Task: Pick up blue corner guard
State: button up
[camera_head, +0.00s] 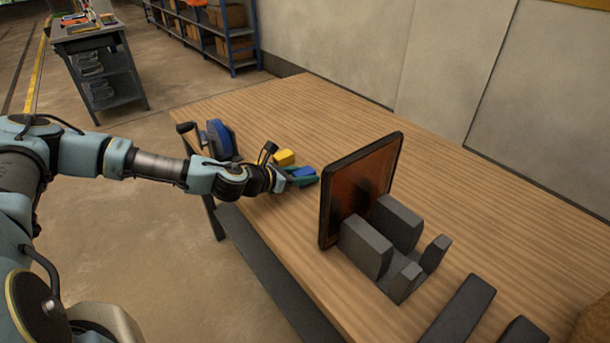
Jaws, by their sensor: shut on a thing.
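The blue corner guard (303,171) is a small blue piece near the middle of the wooden table. My gripper (302,180) reaches in from the left, low over the table, with green-teal parts at its end. It is shut on the blue corner guard, which shows just at and beyond the fingers. Part of the guard is hidden by the gripper, and I cannot tell whether it still touches the table. A yellow block (284,157) lies just behind the gripper, close to the blue piece.
A dark-framed panel (362,190) stands upright in grey block supports (367,246) right of my gripper. Dark bars (460,308) lie at front right. The table (330,110) is clear toward the back.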

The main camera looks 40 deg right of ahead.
grip_shut()
jog(key=shift+r, duration=0.1)
